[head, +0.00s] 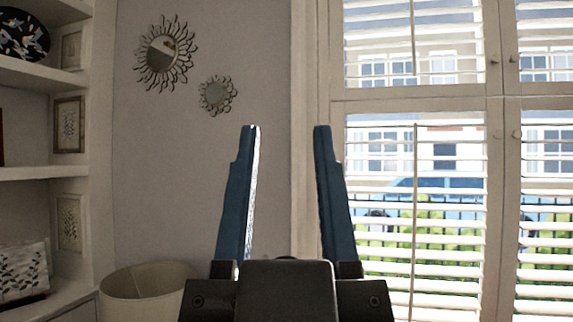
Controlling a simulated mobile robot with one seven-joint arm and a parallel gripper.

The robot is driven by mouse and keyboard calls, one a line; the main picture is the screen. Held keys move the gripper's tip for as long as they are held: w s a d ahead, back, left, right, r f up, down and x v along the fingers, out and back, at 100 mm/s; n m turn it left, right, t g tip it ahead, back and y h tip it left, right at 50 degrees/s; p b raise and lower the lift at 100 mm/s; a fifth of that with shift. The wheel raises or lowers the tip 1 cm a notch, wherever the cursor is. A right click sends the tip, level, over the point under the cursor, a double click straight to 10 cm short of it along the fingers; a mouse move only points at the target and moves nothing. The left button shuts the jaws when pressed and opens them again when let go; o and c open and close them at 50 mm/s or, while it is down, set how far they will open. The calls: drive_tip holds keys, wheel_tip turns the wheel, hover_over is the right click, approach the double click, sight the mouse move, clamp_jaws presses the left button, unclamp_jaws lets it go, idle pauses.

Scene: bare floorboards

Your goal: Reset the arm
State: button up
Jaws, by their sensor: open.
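My gripper (286,128) points upward in the lower middle of the head view. Its two long blue fingers stand apart with a clear gap between them. Nothing is between the fingers. The dark gripper body shows at the bottom edge of the picture. Behind the fingers are a plain grey wall and the window frame. The rest of the arm is hidden below the picture.
A cream lampshade (146,292) stands at the lower left. White shelves (45,172) with framed pictures run up the left side. Two sunburst mirrors hang on the wall. A shuttered window (420,220) fills the right side. The floor is not in view.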

wheel_tip(320, 180, up, 10)
drive_tip(key=p, duration=1)
drive_tip(key=shift+r, duration=0.15)
